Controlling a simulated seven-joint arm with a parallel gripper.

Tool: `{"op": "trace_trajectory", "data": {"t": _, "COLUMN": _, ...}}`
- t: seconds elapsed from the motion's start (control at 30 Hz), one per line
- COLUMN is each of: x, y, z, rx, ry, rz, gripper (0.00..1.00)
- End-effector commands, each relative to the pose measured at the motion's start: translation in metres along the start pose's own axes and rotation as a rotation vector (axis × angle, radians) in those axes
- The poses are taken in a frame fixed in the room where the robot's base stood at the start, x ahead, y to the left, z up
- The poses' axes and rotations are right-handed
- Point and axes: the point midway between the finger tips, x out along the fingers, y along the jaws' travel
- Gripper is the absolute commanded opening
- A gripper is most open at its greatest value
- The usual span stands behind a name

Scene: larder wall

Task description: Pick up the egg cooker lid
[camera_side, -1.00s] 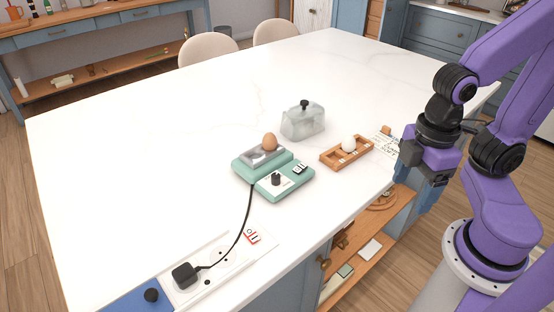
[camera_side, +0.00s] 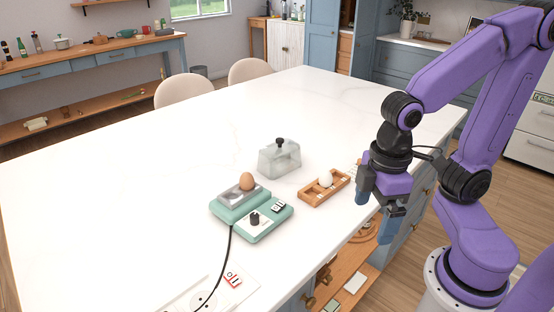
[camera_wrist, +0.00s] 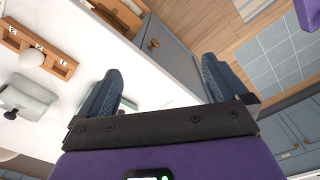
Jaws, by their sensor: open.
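The egg cooker lid (camera_side: 279,160) is a clear, smoky cover with a black knob on top. It stands on the white counter behind the egg cooker, and it also shows at the left of the wrist view (camera_wrist: 27,97). The teal egg cooker (camera_side: 262,223) has a grey tray with a brown egg (camera_side: 246,181) on it and a dark dial in front. My gripper (camera_side: 378,203) is open and empty, to the right of the lid near the counter's edge. Its two blue fingers (camera_wrist: 160,88) stand wide apart in the wrist view.
A wooden rack (camera_side: 312,197) with a white egg (camera_side: 325,179) stands between the lid and my gripper. A black cord (camera_side: 228,255) runs from the cooker to a socket panel (camera_side: 206,296) at the front. The white counter (camera_side: 110,190) is clear at left and back.

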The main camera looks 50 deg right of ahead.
Motion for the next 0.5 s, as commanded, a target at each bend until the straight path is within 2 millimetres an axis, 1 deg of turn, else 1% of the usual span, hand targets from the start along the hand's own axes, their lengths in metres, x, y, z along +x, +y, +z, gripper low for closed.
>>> {"op": "trace_trajectory", "data": {"t": 0.03, "x": -0.004, "y": 0.009, "z": -0.017, "rx": 0.078, "ry": -0.003, "rz": 0.012, "gripper": 1.0}}
{"op": "trace_trajectory", "data": {"t": 0.17, "x": -0.014, "y": 0.037, "z": -0.058, "rx": 0.315, "ry": -0.009, "rz": 0.047, "gripper": 1.0}}
{"op": "trace_trajectory", "data": {"t": 0.2, "x": -0.017, "y": 0.047, "z": -0.069, "rx": 0.39, "ry": -0.011, "rz": 0.058, "gripper": 1.0}}
{"op": "trace_trajectory", "data": {"t": 0.27, "x": -0.021, "y": 0.063, "z": -0.086, "rx": 0.501, "ry": -0.012, "rz": 0.076, "gripper": 1.0}}
{"op": "trace_trajectory", "data": {"t": 0.3, "x": -0.023, "y": 0.073, "z": -0.098, "rx": 0.576, "ry": -0.012, "rz": 0.088, "gripper": 1.0}}
{"op": "trace_trajectory", "data": {"t": 0.37, "x": -0.026, "y": 0.09, "z": -0.113, "rx": 0.688, "ry": -0.012, "rz": 0.106, "gripper": 1.0}}
{"op": "trace_trajectory", "data": {"t": 0.47, "x": -0.031, "y": 0.12, "z": -0.136, "rx": 0.876, "ry": -0.011, "rz": 0.139, "gripper": 1.0}}
{"op": "trace_trajectory", "data": {"t": 0.5, "x": -0.032, "y": 0.133, "z": -0.144, "rx": 0.953, "ry": -0.011, "rz": 0.153, "gripper": 1.0}}
